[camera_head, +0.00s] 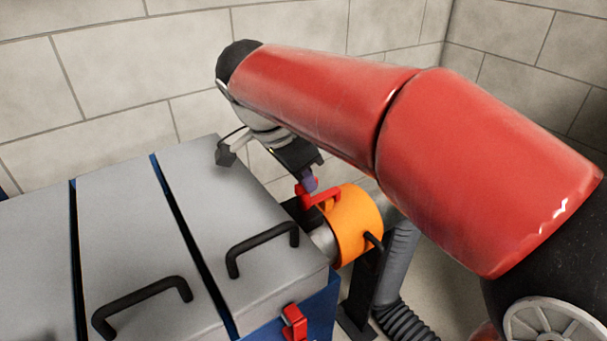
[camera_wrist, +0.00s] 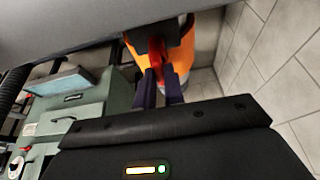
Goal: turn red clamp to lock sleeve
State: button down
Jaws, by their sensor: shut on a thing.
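The red clamp (camera_head: 320,196) sits on the orange sleeve (camera_head: 355,222), which is around a grey pipe end beside the grey box. My gripper (camera_head: 309,183) reaches down to the clamp from above, and its purple fingers are closed on the clamp's red handle. In the wrist view the red clamp (camera_wrist: 156,54) is between the two purple fingers of my gripper (camera_wrist: 158,82), with the orange sleeve (camera_wrist: 180,50) behind it. My red arm hides part of the area above the sleeve.
The grey box lids (camera_head: 190,235) carry black handles (camera_head: 262,248) close to the sleeve. A red latch (camera_head: 294,322) is on the box's front. A grey ribbed hose (camera_head: 396,268) hangs below the sleeve, by a dark stand (camera_head: 360,290). A block wall (camera_head: 110,75) stands behind.

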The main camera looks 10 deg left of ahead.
jog(key=c, duration=1.5)
grip_release()
jog(key=shift+r, duration=0.1)
jog(key=p+v, duration=0.1)
jog(key=v, duration=0.6)
jog(key=shift+s+a+r, duration=0.1)
jog(key=shift+a+r, duration=0.1)
jog(key=shift+r, duration=0.1)
jog(key=s+d+f+n+y, duration=0.1)
jog(key=s+d+f+n, duration=0.1)
jog(key=d, duration=0.5)
jog(key=s+d+f+n, duration=0.2)
jog(key=d+f+n, duration=0.1)
jog(key=d, duration=0.4)
jog(key=s+d+f+n+t, duration=0.1)
jog(key=s+d+f, duration=0.1)
jog(key=d+f, duration=0.1)
jog(key=s+d+f+n+y, duration=0.1)
jog(key=s+d+f+n, duration=0.1)
jog(key=s+d+f, duration=0.1)
jog(key=s+d+f+n+t+y, duration=0.1)
jog(key=s+d+f, duration=0.2)
jog(key=d+f, duration=0.1)
jog(key=shift+n+t, duration=0.3)
jog(key=shift+n, duration=0.1)
